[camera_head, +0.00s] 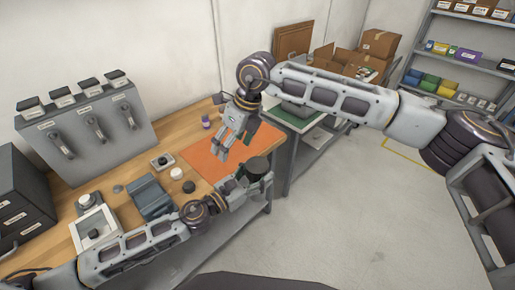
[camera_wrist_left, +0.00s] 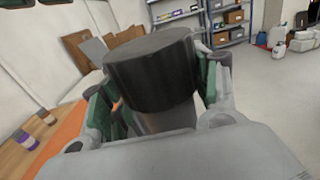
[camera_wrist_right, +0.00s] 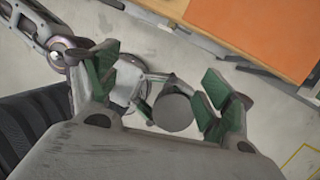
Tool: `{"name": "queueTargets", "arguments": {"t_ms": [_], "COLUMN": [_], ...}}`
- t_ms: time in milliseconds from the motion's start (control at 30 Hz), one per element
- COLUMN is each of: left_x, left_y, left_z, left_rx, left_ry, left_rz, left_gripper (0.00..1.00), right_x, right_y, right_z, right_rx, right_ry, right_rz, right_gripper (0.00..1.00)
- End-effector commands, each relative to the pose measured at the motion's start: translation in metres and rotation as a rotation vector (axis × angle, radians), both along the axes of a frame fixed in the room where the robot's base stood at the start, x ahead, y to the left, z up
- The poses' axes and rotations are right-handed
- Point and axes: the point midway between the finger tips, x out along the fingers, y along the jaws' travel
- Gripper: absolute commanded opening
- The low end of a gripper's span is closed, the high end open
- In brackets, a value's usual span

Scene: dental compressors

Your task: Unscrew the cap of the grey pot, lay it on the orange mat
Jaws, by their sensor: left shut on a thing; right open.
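The grey pot (camera_wrist_left: 165,120) is gripped in my left gripper (camera_head: 250,184), off the bench's front edge. Its wide black cap (camera_head: 258,165) sits on top and faces up; the cap fills the middle of the left wrist view (camera_wrist_left: 152,72). The fingers hide most of the pot's body. My right gripper (camera_head: 232,150) is open and empty, pointing down. In the right wrist view the round cap (camera_wrist_right: 173,112) lies below and between its spread fingers, apart from them. The orange mat (camera_head: 203,155) lies on the bench, bare where it shows.
A blue-grey block (camera_head: 150,196), a white round piece (camera_head: 176,174) and a dark round piece (camera_head: 189,187) stand left of the mat. A small purple bottle (camera_head: 206,122) stands behind it. A grey unit with levers (camera_head: 88,130) stands at the back left. Open floor lies right of the bench.

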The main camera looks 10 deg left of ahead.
Motion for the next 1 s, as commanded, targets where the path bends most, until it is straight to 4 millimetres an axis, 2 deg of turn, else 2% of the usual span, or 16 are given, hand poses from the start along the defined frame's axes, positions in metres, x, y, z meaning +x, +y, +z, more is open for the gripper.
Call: {"name": "queueTargets", "arguments": {"t_ms": [300, 500, 1000], "left_x": [0.000, 0.000, 0.000], "left_y": [0.000, 0.000, 0.000], "left_z": [0.001, 0.001, 0.001], "left_rx": [-0.001, -0.001, -0.001], "left_ry": [-0.002, -0.002, -0.002], "left_rz": [0.000, 0.000, 0.000], "left_gripper": [0.00, 0.00, 0.00], "right_x": [0.006, 0.001, 0.001], "right_y": [-0.049, -0.068, -0.071], "right_z": [-0.010, -0.011, -0.012], "right_rx": [-0.228, -0.315, -0.326], "right_ry": [-0.016, 0.008, 0.016], "right_rz": [-0.061, -0.096, -0.126], "right_gripper": [0.81, 0.81, 0.81]}}
